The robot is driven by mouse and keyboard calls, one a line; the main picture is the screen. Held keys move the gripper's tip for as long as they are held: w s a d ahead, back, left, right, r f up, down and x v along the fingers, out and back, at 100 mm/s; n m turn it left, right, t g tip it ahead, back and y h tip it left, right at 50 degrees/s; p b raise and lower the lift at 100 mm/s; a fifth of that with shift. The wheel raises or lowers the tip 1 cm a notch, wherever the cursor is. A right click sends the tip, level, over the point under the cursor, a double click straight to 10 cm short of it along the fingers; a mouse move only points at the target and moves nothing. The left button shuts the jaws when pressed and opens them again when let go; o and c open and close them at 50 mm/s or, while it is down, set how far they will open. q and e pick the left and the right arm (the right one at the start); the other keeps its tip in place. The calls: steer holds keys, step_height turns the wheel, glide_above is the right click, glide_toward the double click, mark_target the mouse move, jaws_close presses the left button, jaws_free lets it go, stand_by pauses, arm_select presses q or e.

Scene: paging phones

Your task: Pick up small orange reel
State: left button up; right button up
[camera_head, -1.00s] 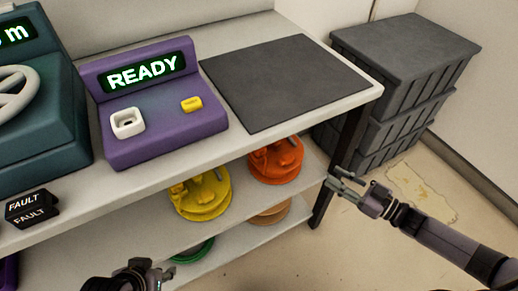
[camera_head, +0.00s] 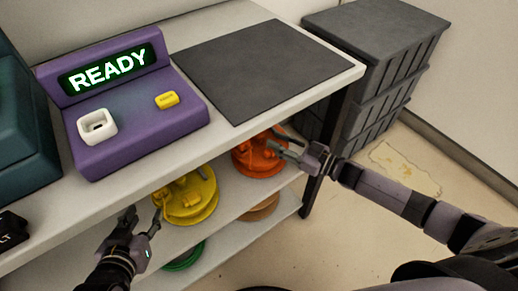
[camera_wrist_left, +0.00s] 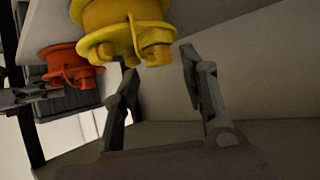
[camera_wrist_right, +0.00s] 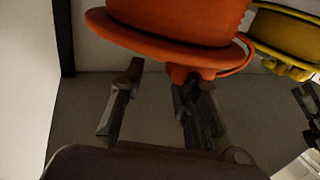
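The orange reel (camera_head: 253,158) sits on the shelf just under the tabletop, at its right end. It fills the top of the right wrist view (camera_wrist_right: 180,40) and also shows at the left of the left wrist view (camera_wrist_left: 68,64). My right gripper (camera_head: 276,145) is open and empty at the reel's right side; the right wrist view shows its spread fingers (camera_wrist_right: 157,75) near the reel's lower edge. I cannot tell whether they touch it. My left gripper (camera_head: 143,220) is open and empty, in front of the shelf near the yellow reel (camera_head: 188,200).
A tan reel (camera_head: 262,207) and a green reel (camera_head: 184,257) lie on the lower shelf. The tabletop above holds a purple READY device (camera_head: 125,125) and a dark mat (camera_head: 262,68). Dark stacked crates (camera_head: 380,45) stand right of the table. The floor in front is open.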

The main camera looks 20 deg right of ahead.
mark_target(263, 135)
steer(key=b+x, duration=0.1)
steer(key=x, duration=0.4)
steer(key=shift+a+b, duration=0.2)
steer(key=shift+b, duration=0.1)
arm_select(q)
steer(key=w+d+r+t+h, duration=0.1)
steer(key=w+r+t, duration=0.2)
steer(key=r, duration=0.3)
steer(key=shift+w+d+r+t, duration=0.2)
steer(key=shift+d+t, duration=0.2)
steer(key=shift+t, duration=0.2)
steer(key=shift+f, duration=0.1)
arm_select(e)
jaws_close()
steer(key=shift+r, duration=0.15)
